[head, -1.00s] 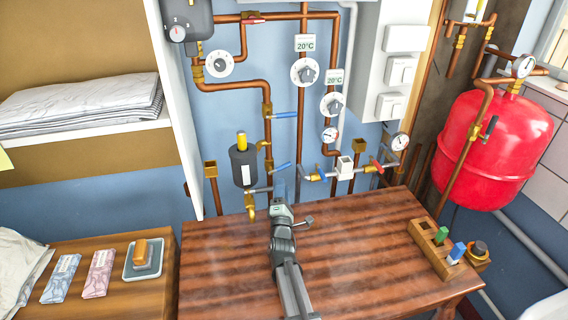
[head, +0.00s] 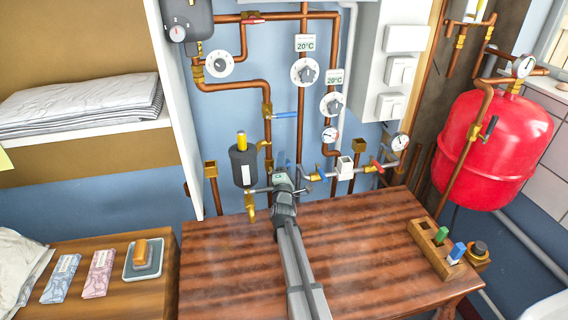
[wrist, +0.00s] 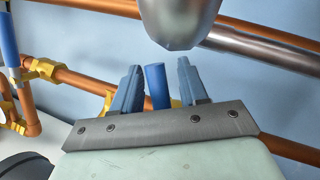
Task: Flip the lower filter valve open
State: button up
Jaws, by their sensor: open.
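My gripper (head: 284,166) is stretched out to the pipes on the blue wall, just right of the dark filter housing (head: 243,166) with its yellow top. In the wrist view its two blue-grey fingers (wrist: 160,68) are apart. A blue lever (wrist: 156,88), apparently the lower filter valve's, shows between them, with a gap visible on either side. I cannot tell whether a finger touches it. In the head view my gripper mostly hides this lever. The upper blue lever (head: 284,115) lies roughly level above, clear of my gripper.
A copper pipe (wrist: 72,77) and a grey pipe (wrist: 262,48) run close by. The wooden table (head: 350,255) below is mostly bare.

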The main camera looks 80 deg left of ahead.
grip_shut()
dwell(0.3)
dwell(0.3)
